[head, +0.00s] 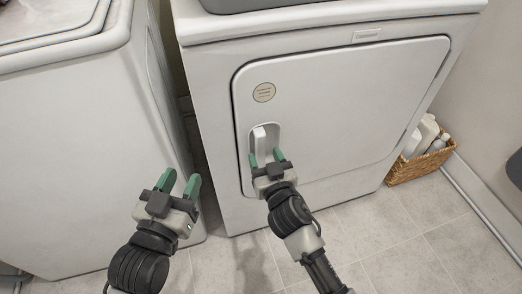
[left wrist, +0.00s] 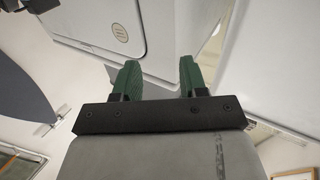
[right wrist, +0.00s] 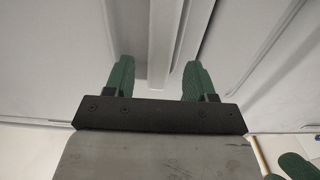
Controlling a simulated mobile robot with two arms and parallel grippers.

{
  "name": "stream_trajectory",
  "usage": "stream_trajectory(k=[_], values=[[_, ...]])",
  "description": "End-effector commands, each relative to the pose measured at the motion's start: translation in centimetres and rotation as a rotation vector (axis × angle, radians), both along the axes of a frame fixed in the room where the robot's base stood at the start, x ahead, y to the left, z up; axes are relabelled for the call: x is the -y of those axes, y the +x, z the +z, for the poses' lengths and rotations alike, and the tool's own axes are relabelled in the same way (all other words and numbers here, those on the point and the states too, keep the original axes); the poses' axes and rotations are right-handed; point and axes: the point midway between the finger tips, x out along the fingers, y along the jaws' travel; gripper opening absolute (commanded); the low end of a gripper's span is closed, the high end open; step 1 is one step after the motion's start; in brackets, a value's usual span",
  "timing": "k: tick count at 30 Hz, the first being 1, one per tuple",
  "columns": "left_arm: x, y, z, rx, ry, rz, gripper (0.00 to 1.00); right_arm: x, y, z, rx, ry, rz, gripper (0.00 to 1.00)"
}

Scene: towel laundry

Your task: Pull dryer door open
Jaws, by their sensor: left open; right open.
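The dryer door (head: 350,110) is a white panel on the front of the white dryer and looks closed. Its handle (head: 260,138) is a light vertical bar in a recess at the door's left edge. My right gripper (head: 266,158) is open at the lower end of the handle. In the right wrist view the handle (right wrist: 160,45) runs between the two green fingers (right wrist: 156,80), which are spread; contact cannot be told. My left gripper (head: 179,183) is open and empty, left of the dryer. The dryer door (left wrist: 100,22) also shows in the left wrist view.
A white washer (head: 80,150) stands at the left, with a narrow gap between it and the dryer. A wicker basket (head: 418,165) with white bottles stands on the floor at the dryer's right. The tiled floor (head: 390,240) in front is clear.

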Motion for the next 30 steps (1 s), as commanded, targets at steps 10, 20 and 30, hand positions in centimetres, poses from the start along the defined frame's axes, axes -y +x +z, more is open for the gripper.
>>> stream_trajectory(k=[10, 20, 30], values=[[0.3, 0.0, 1.7, 0.135, -0.035, -0.007, 0.43, -1.0, 3.0, 0.0, 0.000, 0.001, 0.000, 0.55], [0.3, 0.0, 1.8, 0.140, -0.037, -0.007, 0.43, -1.0, 3.0, 0.0, -0.001, 0.001, 0.000, 0.46], [0.3, 0.0, 1.8, 0.139, -0.036, -0.007, 0.43, -1.0, 3.0, 0.0, -0.001, 0.001, 0.000, 0.00]])
